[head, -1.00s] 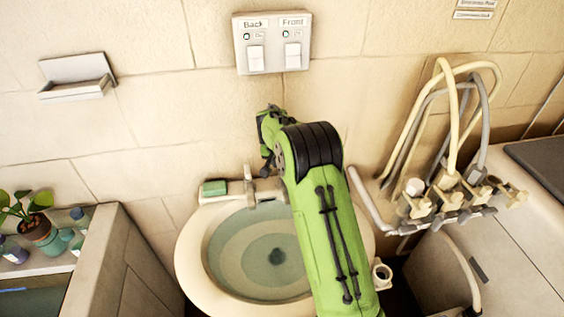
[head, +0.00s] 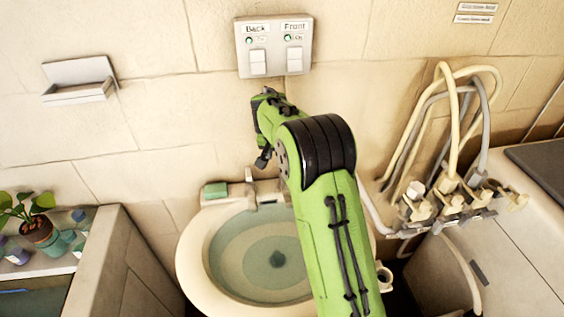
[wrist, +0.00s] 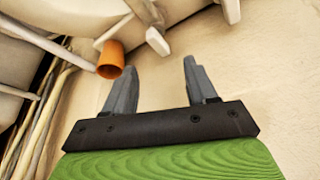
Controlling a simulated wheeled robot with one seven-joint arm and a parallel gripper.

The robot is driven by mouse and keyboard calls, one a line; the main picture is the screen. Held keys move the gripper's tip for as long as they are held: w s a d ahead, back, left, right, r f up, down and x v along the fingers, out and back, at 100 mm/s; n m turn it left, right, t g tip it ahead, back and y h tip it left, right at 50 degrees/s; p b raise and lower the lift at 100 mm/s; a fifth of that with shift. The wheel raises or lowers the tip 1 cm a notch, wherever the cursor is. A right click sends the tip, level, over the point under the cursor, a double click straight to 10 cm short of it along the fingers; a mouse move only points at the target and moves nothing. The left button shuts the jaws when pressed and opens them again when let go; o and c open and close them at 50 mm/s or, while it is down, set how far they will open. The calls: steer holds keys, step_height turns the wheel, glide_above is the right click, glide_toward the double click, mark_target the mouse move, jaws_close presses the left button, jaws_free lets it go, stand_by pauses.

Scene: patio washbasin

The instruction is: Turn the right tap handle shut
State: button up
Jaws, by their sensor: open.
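The round basin (head: 195,262) stands against the wall below the switch plate. Its tap (head: 268,190) is at the back rim, with a pale upright left handle (head: 249,177). My arm hides the right tap handle in the head view. In the wrist view, a pale lever-like piece (wrist: 158,41) lies beyond the fingers, and may be that handle. My gripper (wrist: 160,82) is open and empty, its two grey fingers apart from the lever.
A switch plate (head: 274,47) is on the wall just above my arm's end. Hoses and valves (head: 450,190) stand at the right. A green soap block (head: 215,190) lies on the rim. An orange cylinder (wrist: 111,60) is near the left finger. A soap shelf (head: 80,82) is upper left.

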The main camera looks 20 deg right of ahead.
steer(key=v, duration=0.8)
steer(key=shift+p, duration=0.35)
steer(key=s+a+r+n+t+y, duration=0.15)
steer(key=s+r, duration=0.25)
steer(key=s, duration=0.6)
steer(key=s+a+r+n, duration=0.2)
steer(key=s+r+n, duration=0.15)
steer(key=s, duration=0.65)
steer(key=s+a+f+n, duration=0.1)
steer(key=s+f, duration=0.1)
steer(key=s, duration=0.5)
steer(key=s+a+f+n+y, duration=0.1)
steer(key=s+a, duration=0.1)
steer(key=s, duration=0.4)
steer(key=shift+s+a+f, duration=0.25)
steer(key=shift+s+f, duration=0.15)
